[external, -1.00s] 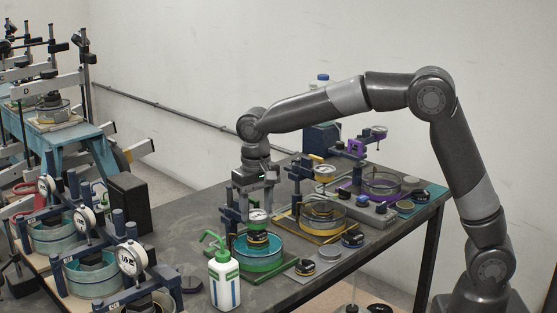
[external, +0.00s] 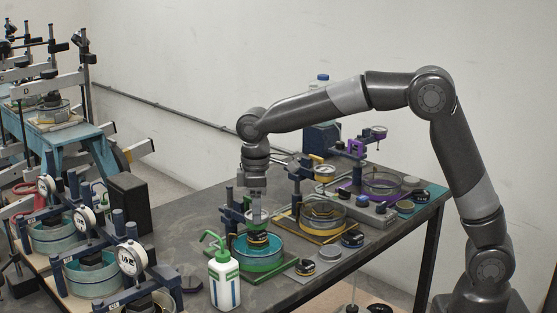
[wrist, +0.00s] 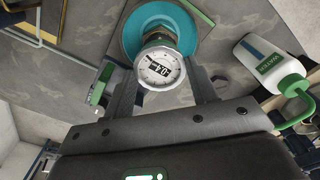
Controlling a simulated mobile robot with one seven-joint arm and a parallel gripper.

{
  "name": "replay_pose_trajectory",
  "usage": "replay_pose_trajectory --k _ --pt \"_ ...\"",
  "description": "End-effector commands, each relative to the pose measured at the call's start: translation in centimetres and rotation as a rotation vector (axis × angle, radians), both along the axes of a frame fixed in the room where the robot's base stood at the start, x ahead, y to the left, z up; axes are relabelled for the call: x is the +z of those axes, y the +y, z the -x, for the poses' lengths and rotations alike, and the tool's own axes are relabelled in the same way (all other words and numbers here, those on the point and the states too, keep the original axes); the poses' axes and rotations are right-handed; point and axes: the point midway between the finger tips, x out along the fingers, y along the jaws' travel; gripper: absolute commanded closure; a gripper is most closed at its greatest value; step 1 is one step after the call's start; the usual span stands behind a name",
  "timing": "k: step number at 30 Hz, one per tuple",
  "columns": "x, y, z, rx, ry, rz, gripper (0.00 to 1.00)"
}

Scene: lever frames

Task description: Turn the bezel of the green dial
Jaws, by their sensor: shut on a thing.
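The green dial (wrist: 160,69) has a round white face with a dark display and a pale metal bezel. In the wrist view it sits between the two fingers of my gripper (wrist: 162,74), which is shut on its bezel. In the external view my gripper (external: 256,212) points down over the green station and hides the dial face. Below the dial stands a teal round dish with a green ring (external: 281,257); its teal inside also shows in the wrist view (wrist: 131,37). A green part (wrist: 101,84) shows beside the left finger.
A white bottle with a green nozzle (external: 223,281) stands close in front of the station. A yellow station (external: 345,222) and a purple station (external: 382,183) stand behind to the right.

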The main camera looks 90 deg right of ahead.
Motion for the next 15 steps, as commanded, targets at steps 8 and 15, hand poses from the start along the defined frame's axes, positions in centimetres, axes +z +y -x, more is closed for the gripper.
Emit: replay_pose_trajectory --k 8,15 --pt "0.17 -0.10 -0.07 0.259 -0.005 0.002 0.70" --pt "0.17 -0.11 -0.07 0.487 -0.004 0.002 0.70"
